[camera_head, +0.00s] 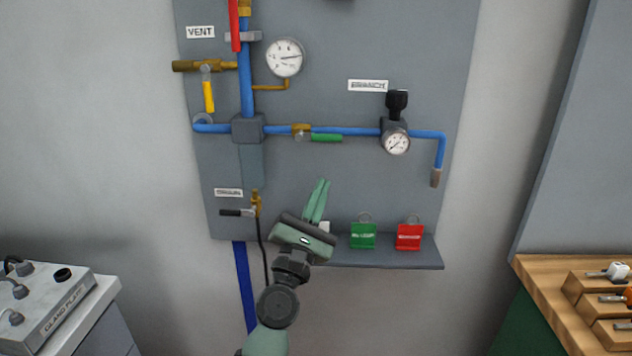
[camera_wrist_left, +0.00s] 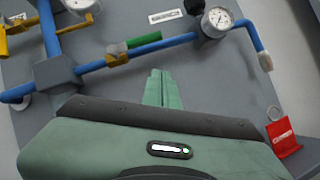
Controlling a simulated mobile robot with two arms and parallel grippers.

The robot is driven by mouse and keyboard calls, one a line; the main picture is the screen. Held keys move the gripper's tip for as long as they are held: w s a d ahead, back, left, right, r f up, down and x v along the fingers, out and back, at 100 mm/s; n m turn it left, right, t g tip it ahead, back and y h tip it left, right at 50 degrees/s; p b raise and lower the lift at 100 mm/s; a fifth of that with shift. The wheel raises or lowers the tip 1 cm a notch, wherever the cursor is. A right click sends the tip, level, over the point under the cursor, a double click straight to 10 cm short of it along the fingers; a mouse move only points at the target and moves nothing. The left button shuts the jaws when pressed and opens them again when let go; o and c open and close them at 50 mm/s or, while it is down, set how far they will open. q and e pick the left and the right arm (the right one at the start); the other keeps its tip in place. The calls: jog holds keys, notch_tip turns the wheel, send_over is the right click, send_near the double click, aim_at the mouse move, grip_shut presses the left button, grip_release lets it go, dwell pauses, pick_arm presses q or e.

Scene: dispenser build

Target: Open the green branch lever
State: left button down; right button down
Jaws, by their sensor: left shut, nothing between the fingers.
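The green branch lever (camera_head: 327,138) lies along the horizontal blue branch pipe, just right of its brass valve (camera_head: 302,132). It also shows in the left wrist view (camera_wrist_left: 143,40), above the fingertips, with the brass valve (camera_wrist_left: 116,56) at its left end. My left gripper (camera_head: 321,183) is shut and empty. Its fingers point up toward the lever from below, and they look apart from it. In the left wrist view the closed fingers (camera_wrist_left: 161,88) stand below the blue pipe. My right gripper is in neither view.
A gauge with a black knob (camera_head: 396,140) sits on the pipe to the right. A yellow vent lever (camera_head: 208,97) hangs at left; a black-handled drain valve (camera_head: 240,212) is lower left. Green (camera_head: 363,236) and red (camera_head: 409,237) tags stand on the lower shelf (camera_head: 400,258).

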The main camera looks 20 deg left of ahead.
pick_arm(q)
jog(key=s+d+f+b, duration=0.1)
jog(key=s+d+f, duration=0.1)
jog(key=s, duration=0.3)
jog(key=shift+f+b, duration=0.35)
jog(key=shift+f, duration=0.55)
